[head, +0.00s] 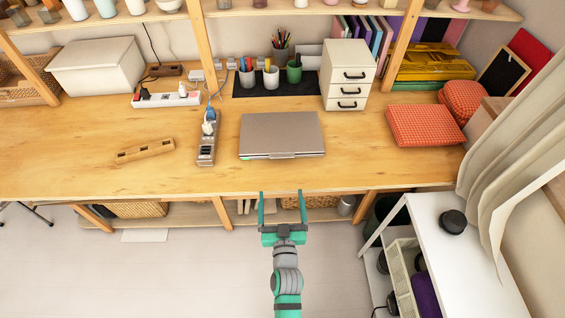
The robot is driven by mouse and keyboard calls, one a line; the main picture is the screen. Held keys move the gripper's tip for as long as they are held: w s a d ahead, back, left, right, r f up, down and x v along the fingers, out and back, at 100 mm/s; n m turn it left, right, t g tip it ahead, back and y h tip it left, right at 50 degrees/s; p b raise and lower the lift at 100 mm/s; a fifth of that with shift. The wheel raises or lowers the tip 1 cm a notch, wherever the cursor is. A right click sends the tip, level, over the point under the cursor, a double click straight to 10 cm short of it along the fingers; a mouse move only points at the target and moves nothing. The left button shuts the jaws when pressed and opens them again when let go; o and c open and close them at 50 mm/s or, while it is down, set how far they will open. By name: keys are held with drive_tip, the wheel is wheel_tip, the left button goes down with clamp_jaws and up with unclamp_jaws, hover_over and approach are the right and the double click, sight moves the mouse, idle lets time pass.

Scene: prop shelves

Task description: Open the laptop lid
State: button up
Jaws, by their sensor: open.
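The grey laptop (281,134) lies flat on the wooden desk in the head view, with its lid shut. Its front edge faces me, with a thin lighter strip along it. My gripper (282,201) is open and empty, with its two fingers pointing toward the desk. In the picture it is just below the desk's front edge and in front of the laptop, apart from it. I cannot tell its exact height relative to the desk top.
On the wooden desk (370,172), a power strip (206,148) stands left of the laptop. A small drawer unit (346,78) and pen cups are behind it. Red checkered boxes (424,125) are to the right. A white side table (440,250) stands at lower right. The desk in front of the laptop is clear.

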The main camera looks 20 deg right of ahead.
sight(283, 167)
drive_tip(key=w+d, duration=0.1)
drive_tip(key=w+d+r, duration=0.1)
drive_tip(key=w, duration=0.1)
drive_tip(key=x, duration=1)
drive_tip(key=shift+w+d+r, duration=0.15)
drive_tip(key=c, duration=1.5)
drive_tip(key=shift+d+r, duration=0.1)
